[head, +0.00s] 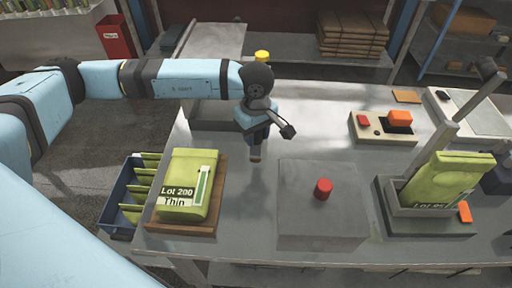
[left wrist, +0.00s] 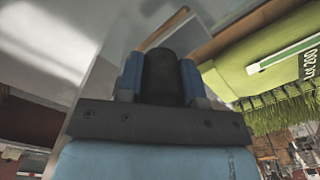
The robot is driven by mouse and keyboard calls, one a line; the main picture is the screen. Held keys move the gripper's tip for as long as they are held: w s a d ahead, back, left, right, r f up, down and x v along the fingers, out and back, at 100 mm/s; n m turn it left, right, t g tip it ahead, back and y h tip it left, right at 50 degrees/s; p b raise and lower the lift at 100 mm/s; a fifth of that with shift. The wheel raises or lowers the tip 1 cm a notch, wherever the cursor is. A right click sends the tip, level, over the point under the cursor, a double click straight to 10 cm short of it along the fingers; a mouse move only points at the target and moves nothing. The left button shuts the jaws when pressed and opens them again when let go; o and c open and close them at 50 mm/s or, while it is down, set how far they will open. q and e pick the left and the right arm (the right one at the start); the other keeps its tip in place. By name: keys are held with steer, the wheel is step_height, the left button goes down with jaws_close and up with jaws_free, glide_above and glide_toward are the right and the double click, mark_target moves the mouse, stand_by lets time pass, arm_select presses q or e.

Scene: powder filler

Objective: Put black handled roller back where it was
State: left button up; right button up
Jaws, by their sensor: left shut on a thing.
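My left gripper (head: 256,142) is above the grey metal table, between the green bag marked "Lot 200 Thin" and the grey block. In the left wrist view, its two blue fingers (left wrist: 161,76) are shut on a black rounded handle (left wrist: 162,82), which looks like that of the black handled roller. The rest of the roller is not clear: in the head view the gripper and wrist hide most of it. The green bag (head: 187,178) lies on a wooden board (head: 180,227) left of the gripper. My right gripper is not in view.
A grey block (head: 318,215) with a red knob (head: 323,188) stands right of the gripper. A blue crate (head: 117,200) of green packets is at the left. At the right are a button box (head: 383,128) and another green bag (head: 445,180) in a metal holder.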

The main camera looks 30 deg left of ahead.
mark_target(256, 150)
arm_select(q)
step_height(256, 150, down, 6)
steer(key=shift+f+p, duration=0.2)
steer(key=shift+p, duration=0.1)
steer(key=shift+f, duration=0.2)
steer(key=o, duration=0.8)
steer(key=shift+o, duration=0.2)
steer(key=shift+r, duration=0.25)
step_height(256, 150, up, 12)
steer(key=shift+b, duration=0.9)
